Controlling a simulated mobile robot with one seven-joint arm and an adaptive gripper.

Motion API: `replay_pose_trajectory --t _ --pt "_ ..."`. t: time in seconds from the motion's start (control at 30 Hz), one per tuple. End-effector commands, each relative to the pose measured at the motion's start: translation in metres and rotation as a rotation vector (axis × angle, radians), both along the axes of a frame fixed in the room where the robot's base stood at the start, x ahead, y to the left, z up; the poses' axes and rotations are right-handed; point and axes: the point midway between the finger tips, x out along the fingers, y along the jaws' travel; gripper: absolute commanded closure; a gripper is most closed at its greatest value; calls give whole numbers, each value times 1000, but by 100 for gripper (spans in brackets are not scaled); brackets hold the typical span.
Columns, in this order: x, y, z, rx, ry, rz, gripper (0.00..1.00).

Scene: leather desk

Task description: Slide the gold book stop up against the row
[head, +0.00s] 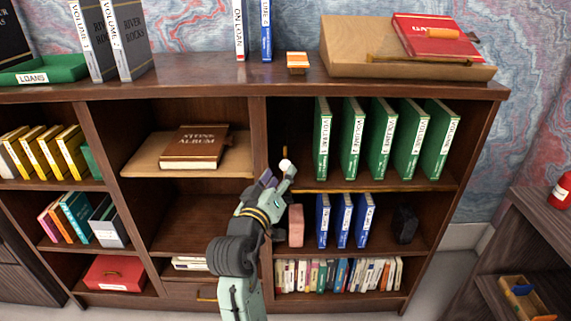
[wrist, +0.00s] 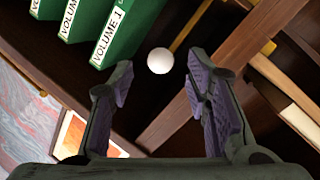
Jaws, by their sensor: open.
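A row of several green volumes (head: 380,140) stands upright on the upper right shelf, and its nearest volumes also show in the wrist view (wrist: 122,35). Left of the row, a thin upright gold sliver, likely the gold book stop (head: 284,143), shows in the dark bay, apart from the first volume. A white round knob (head: 285,165) lies just below it; whether they join is unclear. In the wrist view the knob (wrist: 160,61) is ahead of my fingers, with a gold strip behind it. My gripper (head: 280,178) is open, its fingertips (wrist: 158,85) near the knob with nothing between them.
A wooden divider (head: 257,135) stands left of this bay. A gold trim (head: 375,189) runs along the shelf front. Blue books (head: 342,220) and a pink block (head: 296,225) are below. Bare shelf separates the gold sliver from the green row.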

Motion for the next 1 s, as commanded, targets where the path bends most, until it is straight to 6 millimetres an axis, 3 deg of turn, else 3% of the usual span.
replay_pose_trajectory --t 0.1,0.33,0.7,1.0 --pt "22 -7 2 -1 0 0 56" --pt "46 -15 1 1 -1 1 56" --pt "51 -16 0 1 -2 3 57" --pt "51 -16 0 1 -2 3 77"
